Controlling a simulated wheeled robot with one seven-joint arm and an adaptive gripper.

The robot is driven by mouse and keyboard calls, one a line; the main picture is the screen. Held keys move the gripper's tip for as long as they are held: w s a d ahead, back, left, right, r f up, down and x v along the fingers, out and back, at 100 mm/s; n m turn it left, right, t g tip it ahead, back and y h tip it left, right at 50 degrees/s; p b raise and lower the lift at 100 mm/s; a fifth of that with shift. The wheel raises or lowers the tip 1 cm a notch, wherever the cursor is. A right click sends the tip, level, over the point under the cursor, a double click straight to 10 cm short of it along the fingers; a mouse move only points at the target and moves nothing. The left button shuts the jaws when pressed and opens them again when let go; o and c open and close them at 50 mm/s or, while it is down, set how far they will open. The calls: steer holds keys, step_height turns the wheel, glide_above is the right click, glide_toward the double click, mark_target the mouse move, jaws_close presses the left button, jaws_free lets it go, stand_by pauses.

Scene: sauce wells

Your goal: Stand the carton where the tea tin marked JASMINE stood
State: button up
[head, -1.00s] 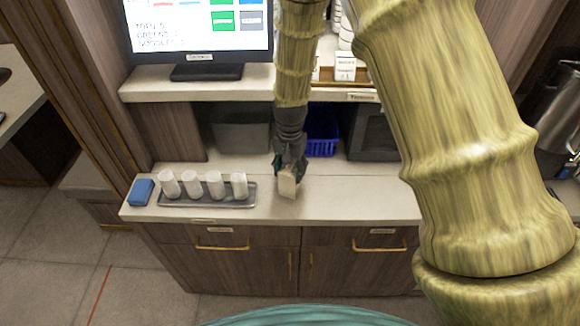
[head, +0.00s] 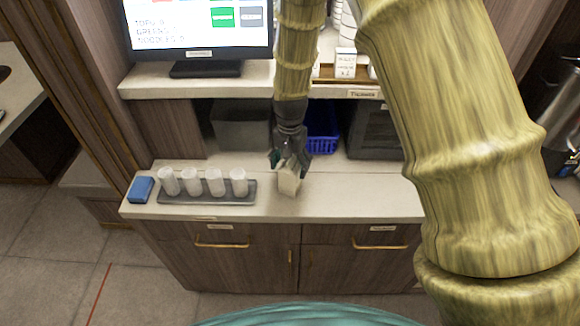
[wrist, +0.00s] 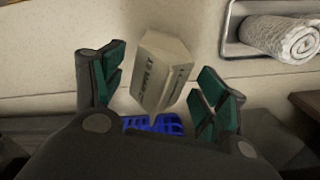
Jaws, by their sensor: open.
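The carton (head: 289,181) is a small cream box on the pale counter, to the right of the grey tray; it appears to stand upright. In the wrist view the carton (wrist: 160,72) shows dark lettering on one side, too blurred to read. My gripper (head: 291,163) is open just above and behind the carton. In the wrist view its green-padded fingers (wrist: 158,80) are spread to either side of the carton, with gaps between. No tea tin marked JASMINE can be made out.
The grey tray (head: 207,201) holds several white rolled towels. A blue block (head: 141,190) lies at its left. A blue basket (head: 322,138) and a dark box (head: 373,135) stand behind, under the shelf (head: 290,92). The counter right of the carton is clear.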

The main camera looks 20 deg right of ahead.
step_height(320, 180, up, 11)
steer(key=b, duration=0.4)
steer(key=shift+f, duration=0.15)
steer(key=shift+s, duration=0.1)
